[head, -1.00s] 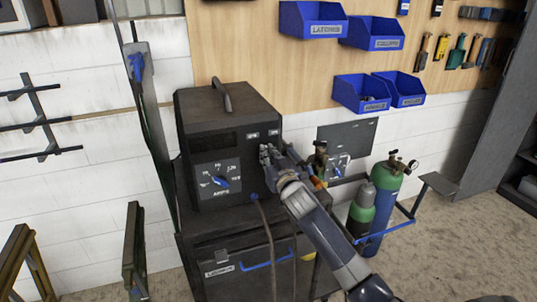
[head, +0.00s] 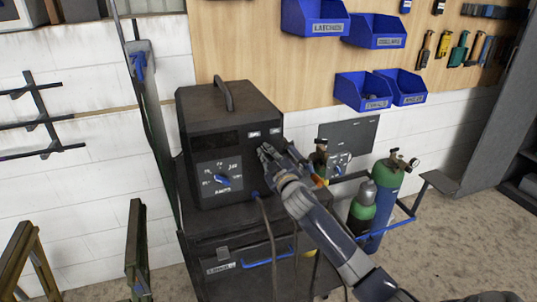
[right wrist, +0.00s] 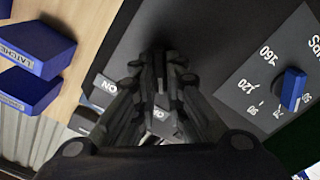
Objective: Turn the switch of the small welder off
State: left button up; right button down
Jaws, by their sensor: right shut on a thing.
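The welder (head: 228,120) is a dark box with a top handle, in the middle of the head view. Its front has a grey amps panel with a blue dial (head: 222,180), which also shows in the right wrist view (right wrist: 293,89). Two small white labels sit at the front's upper right; the right wrist view shows an ON label (right wrist: 104,89) beside the fingers. My right gripper (head: 265,151) is at the front below these labels. In the right wrist view its fingers (right wrist: 160,78) are closed together on the switch, which they mostly hide. My left gripper is not in view.
A second dark panel with a dial (head: 341,162) stands behind my right gripper. Gas cylinders (head: 385,200) stand to the right. Blue bins (head: 375,30) hang on the wooden board above. A cable (head: 268,235) hangs down the welder's front. The floor at right is free.

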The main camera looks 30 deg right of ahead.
dwell(0.5)
jog(key=c, duration=1.7)
grip_release()
jog(key=shift+o, duration=0.2)
jog(key=v, duration=1.2)
jog(key=shift+f, duration=0.2)
